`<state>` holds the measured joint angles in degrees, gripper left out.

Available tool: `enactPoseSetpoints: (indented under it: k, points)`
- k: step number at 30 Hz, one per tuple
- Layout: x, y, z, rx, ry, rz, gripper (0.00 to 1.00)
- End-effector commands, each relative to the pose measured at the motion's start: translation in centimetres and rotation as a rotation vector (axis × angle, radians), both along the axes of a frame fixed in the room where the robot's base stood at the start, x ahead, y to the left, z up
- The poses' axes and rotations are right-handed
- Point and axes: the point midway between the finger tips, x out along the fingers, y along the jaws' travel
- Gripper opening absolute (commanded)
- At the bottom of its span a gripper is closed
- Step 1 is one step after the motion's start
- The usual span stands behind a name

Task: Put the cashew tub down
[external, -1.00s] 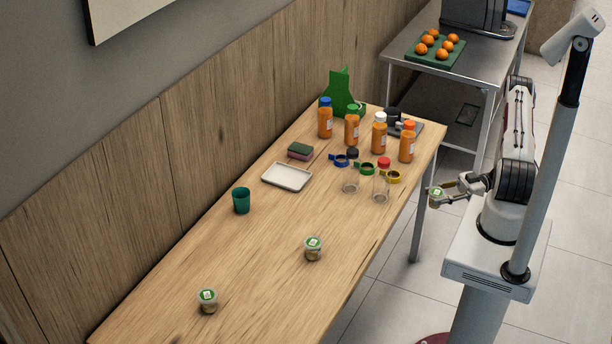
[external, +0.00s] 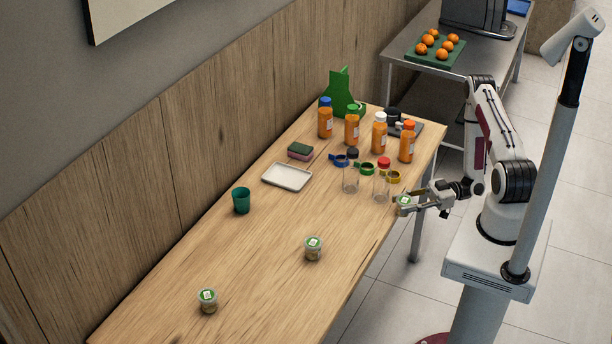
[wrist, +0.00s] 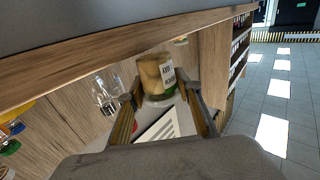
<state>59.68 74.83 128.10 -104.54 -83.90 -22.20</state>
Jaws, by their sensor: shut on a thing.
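My gripper (external: 413,204) is shut on a small clear tub with a green lid, the cashew tub (external: 403,200), near the table's right edge. In the wrist view the tub (wrist: 154,74) sits between the two fingers (wrist: 160,98), with pale contents and a white label too blurred to read. The wrist picture looks turned over, with the lid toward the bottom. Whether the tub is over the tabletop or just off its edge is hard to tell. Two similar tubs stand upright on the wooden table (external: 265,215): one near the middle (external: 313,249), one at the front left (external: 208,301).
Two clear empty bottles (external: 350,183) (external: 381,187) stand just left of my gripper, near coloured rings (external: 366,168). Orange juice bottles (external: 379,134) stand behind. A white tray (external: 287,177), sponge (external: 300,151) and green cup (external: 241,200) are further left. The table's front half is mostly clear.

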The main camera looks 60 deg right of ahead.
Motion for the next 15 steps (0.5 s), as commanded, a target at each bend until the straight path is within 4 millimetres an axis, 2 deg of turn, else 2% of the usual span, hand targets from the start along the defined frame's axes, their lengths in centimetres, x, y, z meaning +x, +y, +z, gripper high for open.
enactPoseSetpoints:
  k: [15]
  points:
    - [3.6,3.9,0.0,0.002,0.001,0.004,0.12]
